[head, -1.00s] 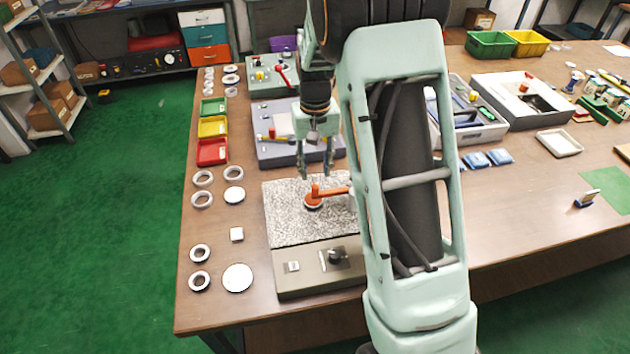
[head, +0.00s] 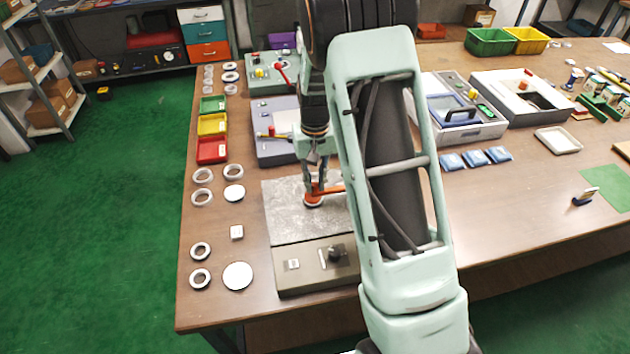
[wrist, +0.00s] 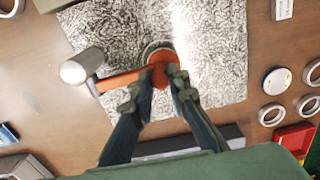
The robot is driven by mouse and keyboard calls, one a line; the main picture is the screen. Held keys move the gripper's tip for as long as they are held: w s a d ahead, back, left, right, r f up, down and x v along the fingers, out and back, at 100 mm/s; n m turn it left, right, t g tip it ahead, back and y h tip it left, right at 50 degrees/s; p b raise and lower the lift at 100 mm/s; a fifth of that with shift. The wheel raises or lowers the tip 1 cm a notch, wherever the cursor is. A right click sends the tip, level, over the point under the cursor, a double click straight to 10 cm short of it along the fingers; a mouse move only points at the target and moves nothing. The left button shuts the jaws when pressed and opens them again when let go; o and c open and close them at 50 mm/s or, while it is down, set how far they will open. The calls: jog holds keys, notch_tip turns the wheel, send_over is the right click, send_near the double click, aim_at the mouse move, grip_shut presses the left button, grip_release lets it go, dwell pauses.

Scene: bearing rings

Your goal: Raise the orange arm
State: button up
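The orange arm (head: 328,190) lies low over the speckled stone plate (head: 285,225), reaching left from a post that my arm hides in the head view. In the wrist view the orange arm (wrist: 122,80) runs from a pale cylindrical post (wrist: 82,66) to a thicker orange end above a dark-rimmed round disc (wrist: 155,46). My gripper (head: 316,190) is down at that end. In the wrist view my gripper (wrist: 160,80) has one finger on each side of the orange end, drawn close together, and appears shut on it. The exact contact is partly hidden.
The plate's grey base (head: 312,272) carries a dark knob (head: 336,253). Rings and discs lie on the table to the left, near a red bin (head: 212,150). A grey fixture (head: 272,147) stands just behind the plate. Blue packets (head: 475,157) lie to the right.

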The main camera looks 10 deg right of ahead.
aim_at(329, 189)
jog(key=shift+r, duration=0.1)
grip_shut()
jog(key=shift+d+r+y+b, duration=0.85)
jog(key=shift+d+r+y, duration=0.15)
jog(key=shift+y, duration=0.5)
jog(key=d+r+y+b, duration=0.1)
jog(key=d+r+y, duration=0.1)
jog(key=y, duration=0.1)
jog(key=d+y, duration=0.1)
jog(key=d+r+y+b, duration=0.1)
jog(key=y, duration=0.1)
jog(key=shift+d+r, duration=0.15)
jog(key=shift+d, duration=0.25)
jog(key=shift+d+r+y+b, duration=0.2)
jog(key=shift+d+y+b, duration=0.15)
jog(key=shift+d+y, duration=0.45)
jog(key=shift+d+r+y+b, duration=0.15)
jog(key=shift+d+y+b, duration=0.25)
jog(key=shift+d, duration=0.6)
jog(key=o, duration=0.9)
grip_release()
jog(key=shift+d+f, duration=0.1)
jog(key=shift+c, duration=0.2)
